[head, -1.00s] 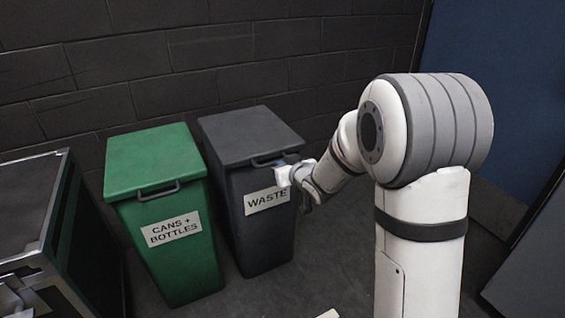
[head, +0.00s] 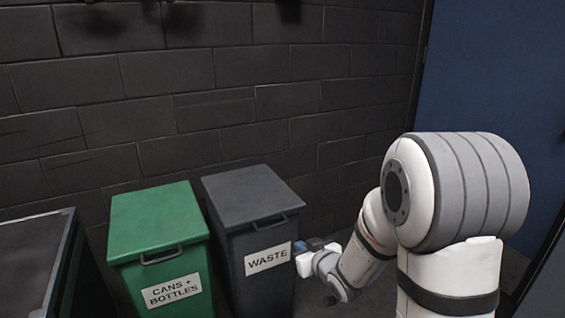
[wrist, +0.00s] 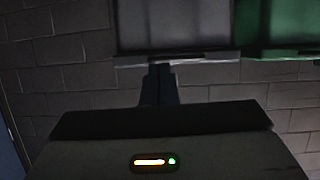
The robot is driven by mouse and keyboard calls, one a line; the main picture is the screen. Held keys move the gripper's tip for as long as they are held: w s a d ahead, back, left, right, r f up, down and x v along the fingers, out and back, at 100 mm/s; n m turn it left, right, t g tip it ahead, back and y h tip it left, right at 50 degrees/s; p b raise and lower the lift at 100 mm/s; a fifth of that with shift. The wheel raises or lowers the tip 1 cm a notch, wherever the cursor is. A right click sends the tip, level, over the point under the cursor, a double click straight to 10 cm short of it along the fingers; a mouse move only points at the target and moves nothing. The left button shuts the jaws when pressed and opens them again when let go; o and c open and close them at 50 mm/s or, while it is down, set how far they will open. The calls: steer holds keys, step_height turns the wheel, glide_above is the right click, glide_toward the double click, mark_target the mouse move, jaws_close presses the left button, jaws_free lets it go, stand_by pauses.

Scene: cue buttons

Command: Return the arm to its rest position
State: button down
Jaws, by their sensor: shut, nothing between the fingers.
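My arm (head: 465,190) stands at the right of the head view, folded down towards the waste bin. My gripper end (head: 312,256) is low at the right side of the grey waste bin (head: 252,200); in the picture it overlaps the bin's right edge, and I cannot tell if it touches. In the wrist view my gripper (wrist: 161,72) shows two dark fingers shut together with nothing between them. The wrist view is upside down, with the grey bin (wrist: 175,25) beyond the fingertips.
A green cans and bottles bin (head: 155,222) stands left of the waste bin, lid closed. A dark metal-edged cabinet (head: 35,255) is at the far left. A black brick wall (head: 230,90) runs behind. A blue panel (head: 490,70) is at the right.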

steer(key=s+d+r+m+g+h+p, duration=0.1)
steer(key=s+d+r+h+p, duration=0.15)
steer(key=r+p, duration=0.35)
steer(key=s+d+r+m+g+h+p, duration=0.1)
steer(key=s+d+r+g+p, duration=0.15)
steer(key=r+p, duration=0.4)
steer(key=s+d+r+m+g+h+p, duration=0.1)
steer(key=s+d+r+h+p, duration=0.2)
steer(key=r, duration=0.6)
steer(key=s+r+m+g+y+p, duration=0.1)
steer(key=s+r+g+p, duration=0.4)
steer(key=s+r+p, duration=1)
steer(key=s+r+m, duration=0.1)
steer(key=s+r, duration=0.2)
steer(key=shift+s+d+g, duration=0.35)
